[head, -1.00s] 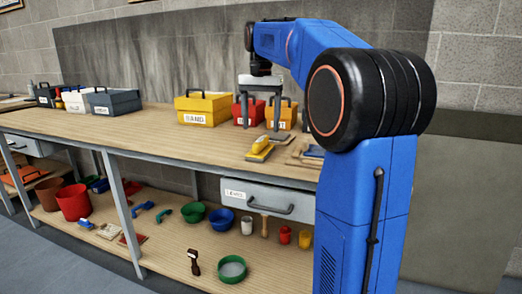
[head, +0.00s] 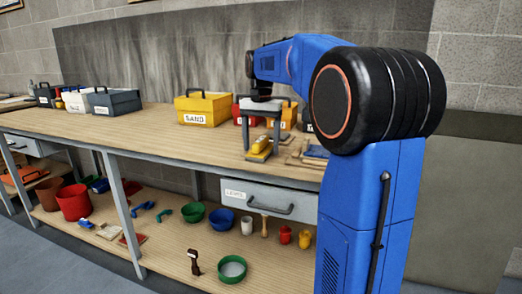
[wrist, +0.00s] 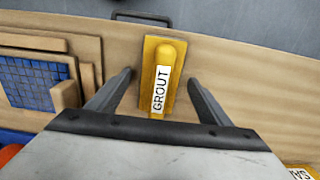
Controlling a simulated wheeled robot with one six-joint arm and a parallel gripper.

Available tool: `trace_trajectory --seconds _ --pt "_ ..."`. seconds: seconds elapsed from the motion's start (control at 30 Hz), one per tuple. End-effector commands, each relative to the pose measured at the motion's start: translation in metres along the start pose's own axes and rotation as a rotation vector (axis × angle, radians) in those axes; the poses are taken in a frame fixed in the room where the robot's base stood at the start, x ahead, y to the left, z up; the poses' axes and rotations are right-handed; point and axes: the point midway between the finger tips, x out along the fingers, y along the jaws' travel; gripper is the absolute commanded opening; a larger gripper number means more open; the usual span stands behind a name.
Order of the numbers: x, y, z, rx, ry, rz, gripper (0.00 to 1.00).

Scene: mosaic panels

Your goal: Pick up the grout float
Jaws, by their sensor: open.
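The grout float (head: 259,147) is yellow and lies on the workbench near its front edge. In the wrist view the grout float (wrist: 169,62) shows a white label reading GROUT on its handle. My gripper (head: 262,143) is above the float, pointing down. In the wrist view my gripper (wrist: 160,78) is open, with one finger on each side of the float and bare wood showing between each finger and the float. I cannot tell how far above the float the fingertips are.
A blue tile panel (wrist: 35,82) with wooden pieces lies beside the float. A yellow SAND box (head: 204,108) stands behind on the workbench (head: 150,130), with red and orange boxes partly hidden by my arm. A grey drawer (head: 270,198) is below.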

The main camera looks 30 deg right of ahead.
Motion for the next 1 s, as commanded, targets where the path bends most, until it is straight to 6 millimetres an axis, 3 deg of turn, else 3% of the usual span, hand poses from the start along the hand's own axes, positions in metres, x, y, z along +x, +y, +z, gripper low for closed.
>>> trace_trajectory --seconds 0.03,0.2,0.3,0.57,1.0 --pt "0.000 0.000 0.000 0.000 0.000 0.000 0.70" --pt "0.000 0.000 0.000 0.000 0.000 0.000 0.30" --pt "0.000 0.000 0.000 0.000 0.000 0.000 0.22" --pt "-0.005 0.000 0.000 0.000 0.001 -0.001 0.22" --pt "-0.076 0.000 -0.001 0.000 0.001 -0.001 0.22"
